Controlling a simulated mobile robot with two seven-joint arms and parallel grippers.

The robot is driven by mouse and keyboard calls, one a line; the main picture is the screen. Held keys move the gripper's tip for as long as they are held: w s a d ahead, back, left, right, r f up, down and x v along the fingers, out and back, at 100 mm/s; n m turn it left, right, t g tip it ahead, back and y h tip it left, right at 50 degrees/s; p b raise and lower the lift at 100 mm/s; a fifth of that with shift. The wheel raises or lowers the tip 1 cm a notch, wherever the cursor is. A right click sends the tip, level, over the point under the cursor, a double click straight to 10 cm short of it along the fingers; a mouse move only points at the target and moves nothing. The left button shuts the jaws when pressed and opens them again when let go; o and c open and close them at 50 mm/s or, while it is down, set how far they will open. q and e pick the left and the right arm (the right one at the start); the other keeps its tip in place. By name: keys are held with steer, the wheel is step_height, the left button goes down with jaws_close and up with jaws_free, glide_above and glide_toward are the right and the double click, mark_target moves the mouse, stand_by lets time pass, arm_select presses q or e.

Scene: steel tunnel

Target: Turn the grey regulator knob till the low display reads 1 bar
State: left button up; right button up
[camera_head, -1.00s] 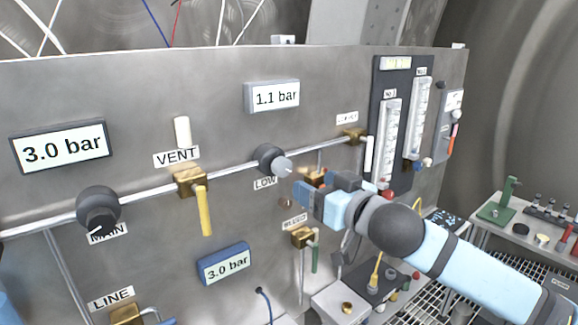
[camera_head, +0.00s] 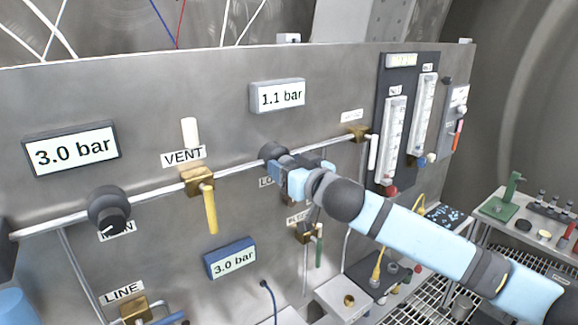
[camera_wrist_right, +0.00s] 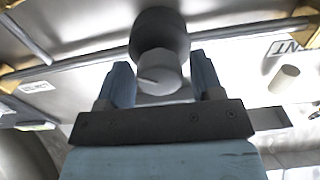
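The low display (camera_head: 277,96) on the steel panel reads 1.1 bar. The grey regulator knob sits on the pipe below it; its dark body (camera_head: 272,151) shows in the head view, and its grey front is hidden by my right gripper (camera_head: 277,168). In the right wrist view, the light grey knob (camera_wrist_right: 160,76) with a pointer line lies between the two blue fingers of the right gripper (camera_wrist_right: 161,80). The fingers are apart, with a narrow gap visible on each side of the knob. My left gripper is not in view.
The dark MAIN knob (camera_head: 108,210) and the yellow VENT lever (camera_head: 210,208) are to the left. Two other displays (camera_head: 71,148) and (camera_head: 230,258) read 3.0 bar. A brass valve (camera_head: 305,233) with a green lever is below my right arm. Flowmeters (camera_head: 393,140) stand to the right.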

steer(key=c, duration=0.7)
steer(key=shift+n+p, duration=0.35)
steer(key=shift+n, duration=0.35)
steer(key=o, duration=0.9)
steer(key=shift+o, duration=0.2)
